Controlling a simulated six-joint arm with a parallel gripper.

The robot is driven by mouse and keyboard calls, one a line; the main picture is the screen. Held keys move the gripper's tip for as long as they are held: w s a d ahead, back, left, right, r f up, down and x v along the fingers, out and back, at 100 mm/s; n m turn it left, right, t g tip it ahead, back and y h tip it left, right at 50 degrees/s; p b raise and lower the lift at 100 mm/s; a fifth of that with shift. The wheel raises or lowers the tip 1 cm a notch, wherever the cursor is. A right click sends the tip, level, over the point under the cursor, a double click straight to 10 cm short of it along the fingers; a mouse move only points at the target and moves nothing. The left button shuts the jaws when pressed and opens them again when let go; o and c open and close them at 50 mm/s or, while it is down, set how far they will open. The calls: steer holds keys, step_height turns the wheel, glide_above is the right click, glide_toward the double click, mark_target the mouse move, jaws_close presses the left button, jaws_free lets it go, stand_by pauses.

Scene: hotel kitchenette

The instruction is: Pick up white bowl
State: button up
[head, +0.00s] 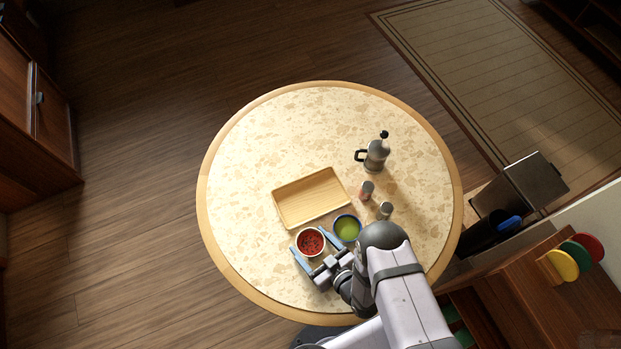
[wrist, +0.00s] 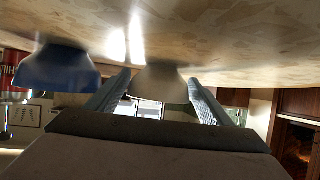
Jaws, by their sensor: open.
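The white bowl (head: 311,255) holds something red and stands upright on the round table, near its front edge in the head view. My gripper (head: 307,239) is open, with one blue finger on each side of the white bowl. In the wrist view, where the scene appears upside down, the white bowl (wrist: 160,84) is between the two fingertips (wrist: 159,78). Small gaps seem to show beside it; I cannot tell whether either finger touches it. Its base is partly hidden by the table's blur and glare.
A blue bowl (head: 335,222) with green contents stands just right of my right finger; it also shows in the wrist view (wrist: 55,72). An empty wooden tray (head: 312,197) lies behind. Two shakers (head: 366,191) and a moka pot (head: 376,156) stand to the right. The table's left side is clear.

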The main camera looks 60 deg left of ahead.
mark_target(310, 243)
steer(key=shift+a+f, duration=0.1)
steer(key=shift+a, duration=0.05)
steer(key=shift+c, duration=0.4)
steer(key=c, duration=0.9)
steer(key=shift+r, duration=0.25)
steer(key=shift+r+b, duration=1.15)
steer(key=shift+r, duration=3.65)
